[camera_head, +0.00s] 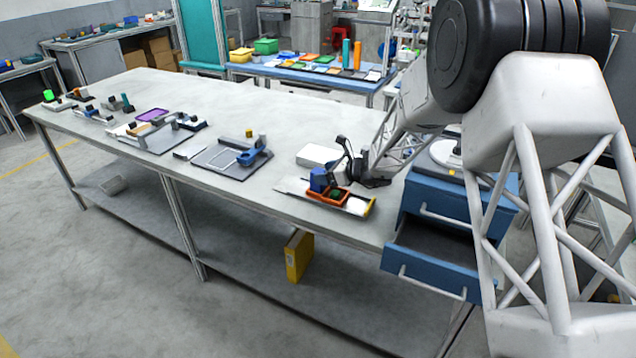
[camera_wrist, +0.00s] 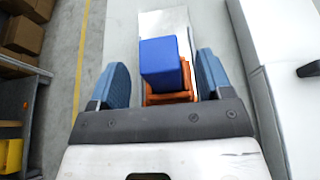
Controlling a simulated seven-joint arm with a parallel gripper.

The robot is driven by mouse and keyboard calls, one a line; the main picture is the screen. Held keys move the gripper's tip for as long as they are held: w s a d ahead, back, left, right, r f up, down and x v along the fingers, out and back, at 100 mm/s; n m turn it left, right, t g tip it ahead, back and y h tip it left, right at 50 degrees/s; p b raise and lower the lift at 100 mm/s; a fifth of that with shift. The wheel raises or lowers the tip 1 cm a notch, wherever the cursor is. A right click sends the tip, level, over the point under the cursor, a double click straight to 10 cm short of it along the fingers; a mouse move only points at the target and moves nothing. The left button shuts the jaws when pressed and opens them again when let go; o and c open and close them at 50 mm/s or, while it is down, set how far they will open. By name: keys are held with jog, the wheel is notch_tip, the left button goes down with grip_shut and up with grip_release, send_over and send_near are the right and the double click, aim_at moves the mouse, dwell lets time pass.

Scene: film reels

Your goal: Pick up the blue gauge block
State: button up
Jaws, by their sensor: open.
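The blue gauge block (camera_head: 318,179) is at the orange tray (camera_head: 327,195), near the front edge of the long table. In the wrist view the blue block (camera_wrist: 161,62) stands between the two fingers of my gripper (camera_wrist: 165,85), with a gap on each side. The fingers are open and hold nothing. In the head view my gripper (camera_head: 345,165) is just beside the block, on its right. Part of the orange tray (camera_wrist: 168,97) shows below the block in the wrist view, and the rest of it is hidden.
A white box (camera_head: 318,155) lies behind the tray. A blue drawer unit (camera_head: 436,240) with its lower drawer pulled out stands at the table's right end. A grey plate with a blue-handled fixture (camera_head: 232,158) lies to the left. The table's back left (camera_head: 200,92) is clear.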

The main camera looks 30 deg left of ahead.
aim_at(318, 170)
jog(key=shift+x, duration=1.55)
jog(key=shift+c, duration=0.3)
jog(key=c, duration=1)
jog(key=shift+c, duration=0.2)
jog(key=shift+r, duration=0.1)
jog(key=shift+r, duration=4.95)
